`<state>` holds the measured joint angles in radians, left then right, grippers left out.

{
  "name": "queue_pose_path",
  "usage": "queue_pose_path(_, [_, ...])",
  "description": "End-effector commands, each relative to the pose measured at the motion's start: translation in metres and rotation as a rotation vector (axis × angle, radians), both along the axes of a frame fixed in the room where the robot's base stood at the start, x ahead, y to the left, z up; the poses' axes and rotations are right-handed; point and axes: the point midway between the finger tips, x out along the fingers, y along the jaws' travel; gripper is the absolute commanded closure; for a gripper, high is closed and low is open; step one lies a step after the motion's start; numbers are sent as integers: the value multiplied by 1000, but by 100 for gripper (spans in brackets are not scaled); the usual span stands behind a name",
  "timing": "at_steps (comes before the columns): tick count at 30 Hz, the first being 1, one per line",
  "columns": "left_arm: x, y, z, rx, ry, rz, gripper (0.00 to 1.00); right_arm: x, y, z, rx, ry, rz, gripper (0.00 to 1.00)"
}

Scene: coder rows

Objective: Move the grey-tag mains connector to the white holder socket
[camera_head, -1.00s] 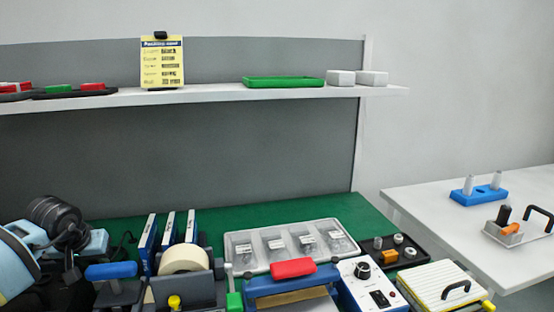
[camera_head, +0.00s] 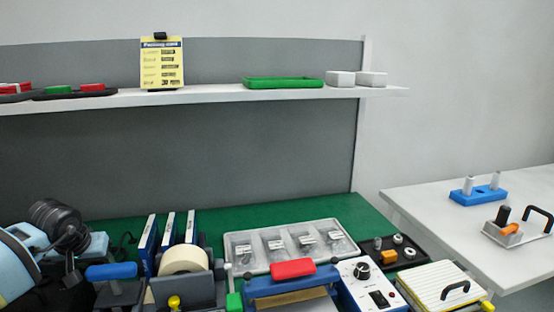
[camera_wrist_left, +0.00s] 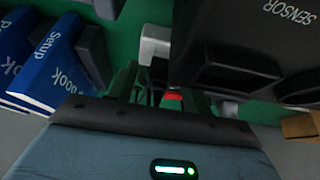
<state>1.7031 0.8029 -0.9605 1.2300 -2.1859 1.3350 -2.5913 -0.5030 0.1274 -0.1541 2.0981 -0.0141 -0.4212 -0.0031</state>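I cannot pick out the grey-tag mains connector or the white holder socket with certainty. My left arm comes in at the left edge of the head view. My left gripper (camera_head: 70,272) is low there, dark and partly cut off, beside a blue-topped block. In the left wrist view my left gripper (camera_wrist_left: 162,97) has dark fingers that merge with dark things around them. A pale grey piece (camera_wrist_left: 155,42) and a small red piece (camera_wrist_left: 173,95) show near the fingers. Whether anything is held is unclear. My right gripper is in neither view.
Blue upright books (camera_wrist_left: 50,62) and a black box marked SENSOR (camera_wrist_left: 262,30) flank the left gripper. A clear-compartment tray (camera_head: 240,262), a tape roll (camera_head: 184,260) and a dark parts tray (camera_head: 418,258) crowd the green bench. A side table (camera_head: 440,215) carries a blue block (camera_head: 478,196).

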Motion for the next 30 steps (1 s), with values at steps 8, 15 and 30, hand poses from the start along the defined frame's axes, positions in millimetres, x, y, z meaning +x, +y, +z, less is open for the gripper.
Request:
queue_pose_path(8, [0, 0, 0, 0, 0, 0, 51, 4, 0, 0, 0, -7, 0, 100])
queue_pose_path(15, [-6, -1, 18, 1, -5, -1, 51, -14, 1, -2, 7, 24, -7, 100])
queue_pose_path(30, [-33, -8, 70, -1, -1, 0, 51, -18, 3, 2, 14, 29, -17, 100])
